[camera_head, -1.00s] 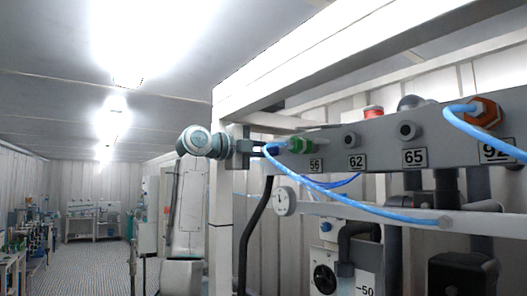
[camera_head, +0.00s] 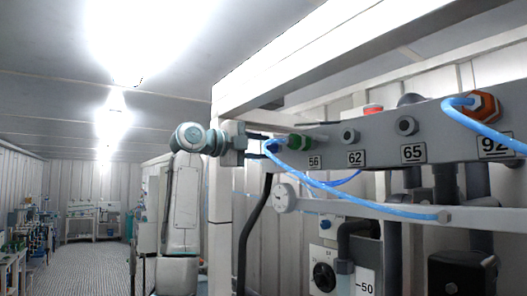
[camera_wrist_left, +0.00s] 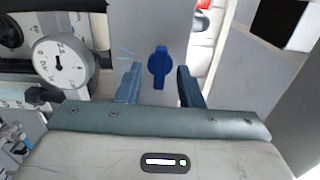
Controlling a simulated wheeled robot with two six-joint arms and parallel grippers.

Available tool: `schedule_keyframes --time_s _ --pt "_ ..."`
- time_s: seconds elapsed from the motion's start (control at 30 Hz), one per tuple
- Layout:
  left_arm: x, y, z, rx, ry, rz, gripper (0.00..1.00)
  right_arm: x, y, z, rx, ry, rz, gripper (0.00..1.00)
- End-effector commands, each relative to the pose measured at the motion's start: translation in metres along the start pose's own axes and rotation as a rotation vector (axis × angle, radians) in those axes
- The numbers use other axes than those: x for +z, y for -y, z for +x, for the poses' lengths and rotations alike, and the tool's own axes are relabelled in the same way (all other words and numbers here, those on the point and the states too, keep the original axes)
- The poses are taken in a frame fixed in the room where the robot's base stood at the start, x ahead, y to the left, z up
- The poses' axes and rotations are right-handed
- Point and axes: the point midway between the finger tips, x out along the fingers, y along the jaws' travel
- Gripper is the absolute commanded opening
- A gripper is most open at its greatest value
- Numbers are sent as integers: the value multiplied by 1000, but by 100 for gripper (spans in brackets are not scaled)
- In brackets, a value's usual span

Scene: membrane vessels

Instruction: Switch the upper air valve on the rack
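The blue air valve handle (camera_wrist_left: 158,66) sits on a grey plate in the left wrist view, its long side running up and down the picture. In the head view the blue part (camera_head: 271,147) shows small at the left end of the rack's grey bar, beside a green fitting (camera_head: 299,142). My left gripper (camera_wrist_left: 159,84) is open, one dark blue finger on each side of the handle, with visible gaps on both sides. In the head view my left gripper (camera_head: 260,145) reaches the bar's end from the left. My right gripper is not in view.
A round gauge (camera_head: 284,198) hangs below the bar; it also shows in the left wrist view (camera_wrist_left: 62,62). A blue hose (camera_head: 350,204) and black hose (camera_head: 256,228) run close by. The white rack post (camera_head: 221,190) stands near my left arm. Open aisle lies left.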

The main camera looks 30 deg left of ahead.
Motion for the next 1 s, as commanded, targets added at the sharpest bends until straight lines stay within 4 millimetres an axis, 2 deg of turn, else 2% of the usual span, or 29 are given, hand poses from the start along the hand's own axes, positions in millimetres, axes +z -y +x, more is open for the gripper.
schedule_keyframes --time_s 0.03,0.2,0.43,0.63,1.0 --pt "1 -5 -10 -3 3 2 34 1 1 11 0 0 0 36" --pt "0 -6 -46 -4 4 3 34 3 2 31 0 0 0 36" --pt "0 -3 -83 -3 2 3 34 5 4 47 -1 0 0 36" --pt "0 -1 -94 0 1 2 34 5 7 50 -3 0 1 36" --pt "0 -1 -94 0 1 2 34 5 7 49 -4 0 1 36"
